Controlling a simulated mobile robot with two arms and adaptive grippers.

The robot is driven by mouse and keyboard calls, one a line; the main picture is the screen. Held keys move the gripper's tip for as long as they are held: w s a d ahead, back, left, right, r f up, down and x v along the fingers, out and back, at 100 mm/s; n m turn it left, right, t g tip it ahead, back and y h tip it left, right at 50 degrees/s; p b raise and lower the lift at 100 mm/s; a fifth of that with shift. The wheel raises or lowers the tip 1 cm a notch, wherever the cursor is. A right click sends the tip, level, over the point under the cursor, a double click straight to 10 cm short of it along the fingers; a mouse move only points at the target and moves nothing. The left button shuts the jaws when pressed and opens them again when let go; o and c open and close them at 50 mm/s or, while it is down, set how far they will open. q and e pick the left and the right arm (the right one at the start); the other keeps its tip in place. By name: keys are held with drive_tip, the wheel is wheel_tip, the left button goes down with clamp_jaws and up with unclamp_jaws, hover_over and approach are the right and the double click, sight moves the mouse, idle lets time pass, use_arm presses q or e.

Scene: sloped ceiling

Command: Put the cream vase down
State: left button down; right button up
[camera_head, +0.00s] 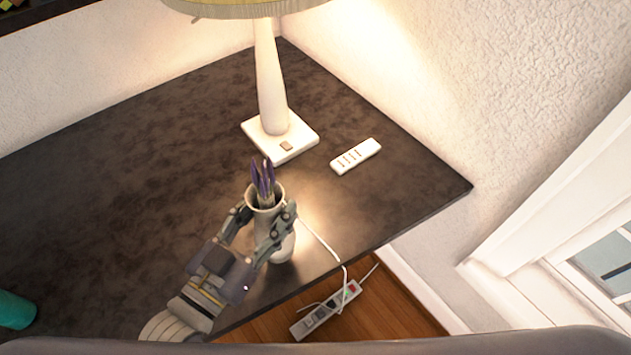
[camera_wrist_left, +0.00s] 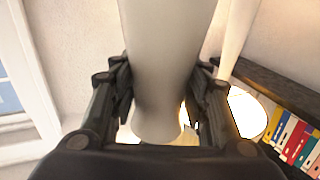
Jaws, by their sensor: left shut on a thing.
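The cream vase (camera_head: 264,221) is near the front edge of the dark table (camera_head: 150,165), with purple pointed stems (camera_head: 263,178) standing in its mouth. My left gripper (camera_head: 267,214) is shut around the vase's body, one finger on each side. In the left wrist view, the vase (camera_wrist_left: 166,60) fills the middle between the fingers of my left gripper (camera_wrist_left: 164,82). The vase looks nearly upright over the tabletop. I cannot tell whether its base touches the surface. My right gripper is not in view.
A lit lamp (camera_head: 271,85) stands behind the vase. A white remote-like object (camera_head: 356,156) lies to its right. A teal object (camera_head: 15,310) is at the far left. A white cable runs over the table edge by a power strip (camera_head: 327,310) on the floor.

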use_arm(q)
drive_tip(key=w+d+f+p, duration=0.1)
drive_tip(key=w+d+f, duration=0.1)
drive_tip(key=w, duration=0.3)
drive_tip(key=w+d+f+p, duration=0.1)
drive_tip(key=w+d+f, duration=0.1)
drive_tip(key=w+d, duration=0.3)
drive_tip(key=shift+w+f, duration=0.2)
drive_tip(key=shift+f, duration=0.05)
drive_tip(key=shift+f, duration=0.2)
drive_tip(key=c, duration=0.9)
unclamp_jaws()
drive_tip(key=shift+c, duration=0.2)
drive_tip(key=shift+o, duration=0.3)
